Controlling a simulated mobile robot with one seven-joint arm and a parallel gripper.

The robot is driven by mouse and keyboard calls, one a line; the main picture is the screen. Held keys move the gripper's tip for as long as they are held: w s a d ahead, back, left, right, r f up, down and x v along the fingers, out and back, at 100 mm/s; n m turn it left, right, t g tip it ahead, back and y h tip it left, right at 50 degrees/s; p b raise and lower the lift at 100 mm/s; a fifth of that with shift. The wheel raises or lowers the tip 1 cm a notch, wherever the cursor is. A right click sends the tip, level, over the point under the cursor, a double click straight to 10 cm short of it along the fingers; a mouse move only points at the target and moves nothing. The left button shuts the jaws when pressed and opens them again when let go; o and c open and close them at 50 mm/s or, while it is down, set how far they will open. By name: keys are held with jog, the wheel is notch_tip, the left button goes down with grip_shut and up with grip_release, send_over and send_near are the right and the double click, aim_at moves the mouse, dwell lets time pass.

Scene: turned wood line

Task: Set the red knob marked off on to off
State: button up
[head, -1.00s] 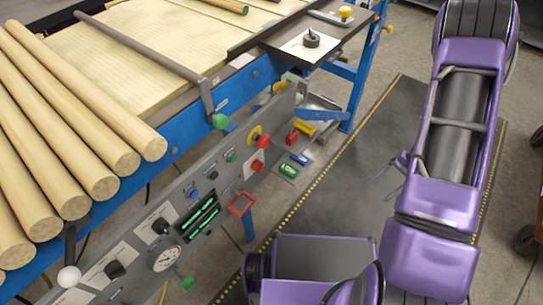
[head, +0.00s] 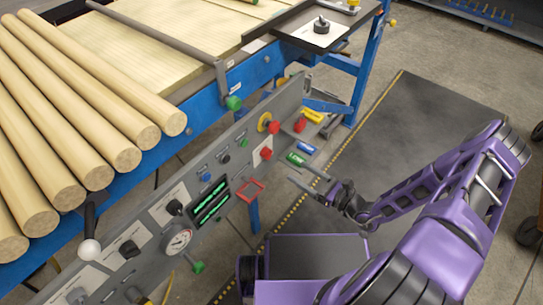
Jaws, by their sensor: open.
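A red knob (head: 266,153) sits on a pale plate on the sloping grey control panel, near its right end. It is small here, and I cannot read its marks or tell which way it points. My gripper (head: 303,179) is open and empty, to the right of and a little below the knob in the picture. Its two thin fingers point left towards the panel and are apart from the knob.
A red button on a yellow ring (head: 269,125) is just above the knob. Dark floor mat (head: 400,130) is clear.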

aim_at(271, 155)
jog(key=x, duration=1.1)
jog(key=shift+w+a+b, duration=0.2)
jog(key=shift+a+b, duration=0.1)
jog(key=shift+b, duration=0.1)
jog(key=shift+c, duration=0.3)
grip_shut()
